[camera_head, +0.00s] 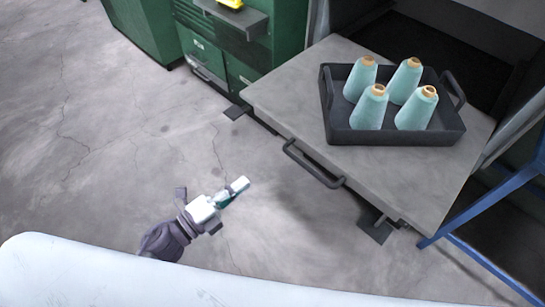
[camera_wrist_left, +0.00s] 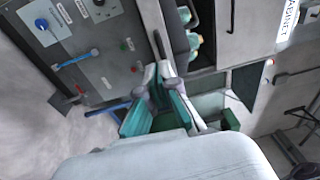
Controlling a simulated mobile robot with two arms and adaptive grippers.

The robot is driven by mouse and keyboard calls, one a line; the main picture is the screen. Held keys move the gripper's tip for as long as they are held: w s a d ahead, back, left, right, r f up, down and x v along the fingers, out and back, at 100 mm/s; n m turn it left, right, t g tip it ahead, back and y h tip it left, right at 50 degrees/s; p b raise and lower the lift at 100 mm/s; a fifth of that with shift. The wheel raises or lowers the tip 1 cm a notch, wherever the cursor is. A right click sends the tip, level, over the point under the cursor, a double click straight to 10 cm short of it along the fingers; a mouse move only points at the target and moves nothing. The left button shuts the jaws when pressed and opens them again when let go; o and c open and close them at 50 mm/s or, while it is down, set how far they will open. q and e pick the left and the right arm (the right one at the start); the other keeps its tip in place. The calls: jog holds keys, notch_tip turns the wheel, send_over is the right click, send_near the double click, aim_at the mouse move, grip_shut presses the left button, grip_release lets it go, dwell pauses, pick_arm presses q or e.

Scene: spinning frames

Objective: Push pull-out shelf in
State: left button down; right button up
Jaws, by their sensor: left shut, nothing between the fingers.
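The pull-out shelf (camera_head: 290,92) is a grey slab in the head view. It sticks out from a dark opening (camera_head: 430,40) in the cabinet, with a dark bar handle (camera_head: 315,166) on its front edge. A black tray (camera_head: 400,136) with several pale teal thread cones (camera_head: 369,108) stands on it. My left gripper (camera_head: 240,185) is shut and empty, in front of and apart from the handle, to its left in the picture. The left wrist view shows its teal and grey fingers (camera_wrist_left: 163,70) and some cones (camera_wrist_left: 193,42) beyond them. My right gripper is not in view.
Green drawer cabinets (camera_head: 215,50) stand to the left of the shelf. A blue frame (camera_head: 485,205) is at the right. The concrete floor (camera_head: 90,130) at the left is clear. The wrist view shows a control panel (camera_wrist_left: 95,40) with a blue handle.

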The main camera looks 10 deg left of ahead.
pick_arm(q)
jog(key=p+x, duration=0.1)
jog(key=x, duration=1)
jog(key=shift+w+p, duration=0.25)
jog(key=shift+p, duration=0.1)
jog(key=shift+d, duration=0.1)
